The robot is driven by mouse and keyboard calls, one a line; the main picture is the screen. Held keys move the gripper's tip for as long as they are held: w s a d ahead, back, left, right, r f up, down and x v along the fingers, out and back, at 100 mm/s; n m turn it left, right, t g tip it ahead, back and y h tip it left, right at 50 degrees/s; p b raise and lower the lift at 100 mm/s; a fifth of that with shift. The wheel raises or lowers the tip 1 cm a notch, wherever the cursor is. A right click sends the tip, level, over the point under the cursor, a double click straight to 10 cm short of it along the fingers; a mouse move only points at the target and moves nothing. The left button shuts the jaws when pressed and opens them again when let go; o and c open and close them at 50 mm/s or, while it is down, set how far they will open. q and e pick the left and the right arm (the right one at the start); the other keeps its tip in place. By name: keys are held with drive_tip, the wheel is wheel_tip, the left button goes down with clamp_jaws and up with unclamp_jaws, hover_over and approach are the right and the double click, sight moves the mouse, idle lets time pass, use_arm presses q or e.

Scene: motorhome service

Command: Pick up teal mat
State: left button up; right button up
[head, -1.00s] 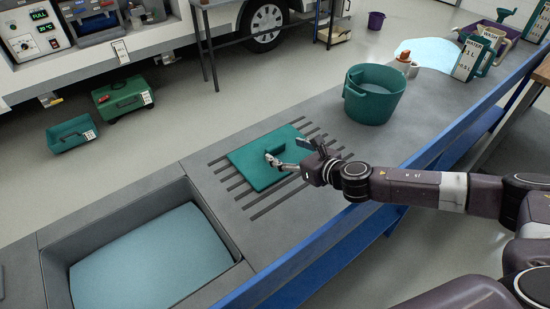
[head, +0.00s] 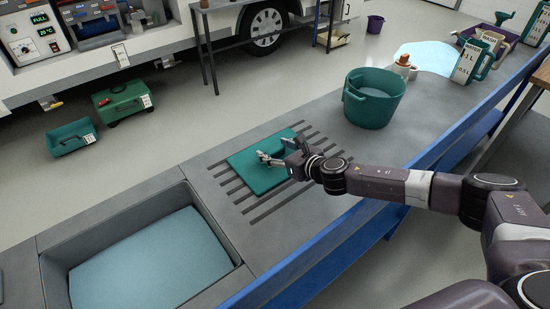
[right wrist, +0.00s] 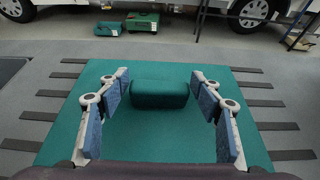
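The teal mat (head: 252,172) lies flat on the slotted drain area of the grey counter. A raised teal block, like a handle, stands on it; it shows best in the right wrist view (right wrist: 160,93). My right gripper (head: 277,153) is low over the mat, reaching in from the right. In the right wrist view my right gripper (right wrist: 157,110) has its fingers wide apart, one on each side of the raised block, with clear gaps to it. Whether the fingertips touch the mat cannot be told. My left gripper is not in view.
A basin of water (head: 150,262) is sunk in the counter at the left. A teal bucket (head: 373,98) stands behind and right of the mat. Jugs (head: 474,62) stand farther back. Teal cases (head: 122,98) lie on the floor beyond the counter.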

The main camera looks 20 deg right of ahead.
drive_tip(key=c, duration=0.8)
